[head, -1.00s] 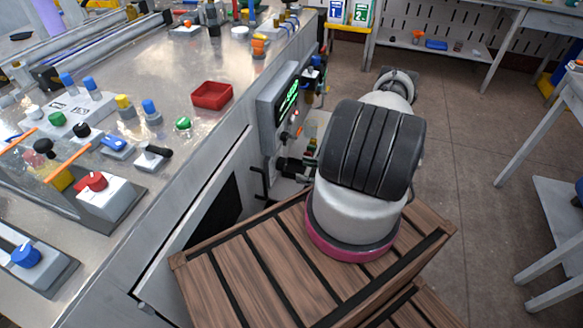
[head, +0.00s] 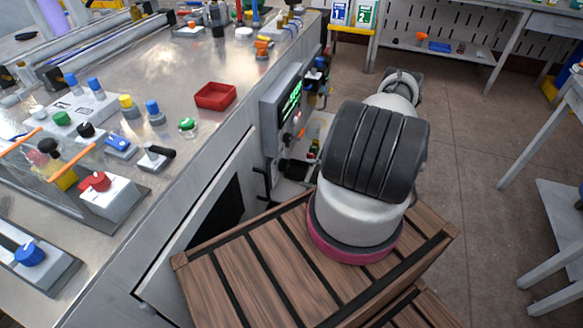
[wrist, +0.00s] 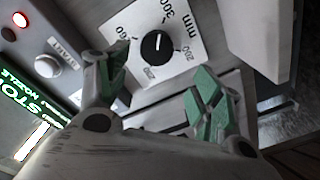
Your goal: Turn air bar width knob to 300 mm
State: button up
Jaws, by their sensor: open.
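The air bar width knob (wrist: 157,45) is a small black round knob with a white pointer line, in the upper middle of the wrist view. The pointer line runs roughly up the picture, left of the 300 mark. My gripper (wrist: 160,75) is open, its green-padded fingertips on the left and lower right of the knob, with no visible contact. In the head view, my dark gripper (head: 297,172) is beside the machine's panel, its fingertips hidden.
In the head view, a grey display box (head: 270,115) stands at the table edge, and a wooden crate (head: 225,285) lies below my arm.

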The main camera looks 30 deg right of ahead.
aim_at(288, 166)
jog(key=w+a+n, duration=0.1)
jog(key=w+n, duration=0.1)
jog(key=n, duration=0.7)
jog(key=w+a+n, duration=0.2)
jog(key=w+n, duration=0.1)
jog(key=n, duration=0.6)
jog(key=w+a+n, duration=0.2)
jog(key=n, duration=0.8)
jog(key=shift+w+a+r+h, duration=0.1)
jog(key=shift+w+h, duration=0.15)
jog(key=shift+h, duration=0.05)
